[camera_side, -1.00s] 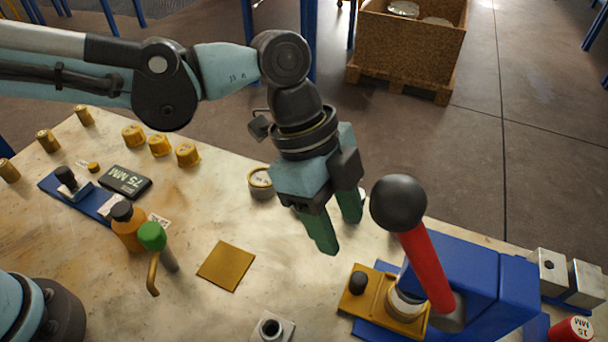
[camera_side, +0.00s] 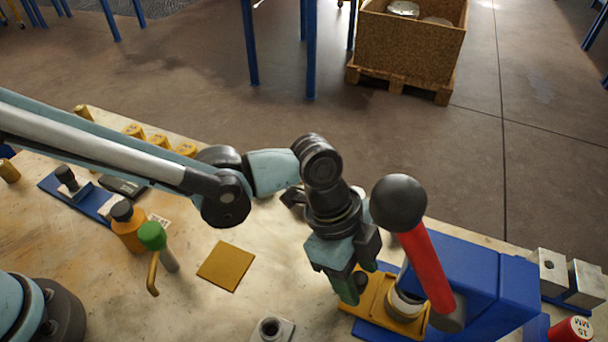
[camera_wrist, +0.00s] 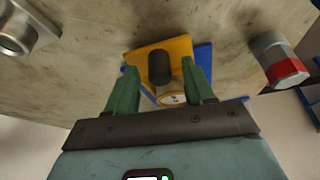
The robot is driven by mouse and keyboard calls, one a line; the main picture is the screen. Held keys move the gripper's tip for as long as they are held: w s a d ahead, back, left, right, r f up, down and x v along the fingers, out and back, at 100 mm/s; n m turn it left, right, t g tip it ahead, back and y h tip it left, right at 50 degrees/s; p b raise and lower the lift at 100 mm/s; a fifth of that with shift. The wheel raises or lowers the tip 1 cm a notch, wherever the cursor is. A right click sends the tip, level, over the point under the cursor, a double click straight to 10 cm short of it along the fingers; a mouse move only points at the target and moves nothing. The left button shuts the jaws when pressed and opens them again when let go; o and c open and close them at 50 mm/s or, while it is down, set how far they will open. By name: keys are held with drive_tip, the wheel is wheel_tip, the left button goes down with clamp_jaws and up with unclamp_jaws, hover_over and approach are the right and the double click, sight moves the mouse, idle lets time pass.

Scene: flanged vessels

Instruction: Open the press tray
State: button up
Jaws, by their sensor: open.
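The yellow press tray (camera_side: 378,312) sits at the front of the blue press (camera_side: 460,285), with a pale round piece (camera_side: 405,301) on it. A black knob stands on the tray's outer end; in the side view my gripper partly hides it. My gripper (camera_side: 347,290) points down at that end, open and empty. In the wrist view the black knob (camera_wrist: 160,68) appears between the two green fingers of my gripper (camera_wrist: 160,85), with space on both sides. The yellow tray (camera_wrist: 180,46) lies beyond it. Whether the fingertips are level with the knob is unclear.
A red lever (camera_side: 425,265) with a black ball rises beside the press, close to the right of my gripper. A grey block with a hole (camera_side: 270,329) lies in front. A flat yellow plate (camera_side: 226,266) lies left, with bare table around it.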

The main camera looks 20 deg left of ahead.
clamp_jaws()
drive_tip(key=a, duration=1.1)
drive_tip(key=shift+a, duration=0.35)
unclamp_jaws()
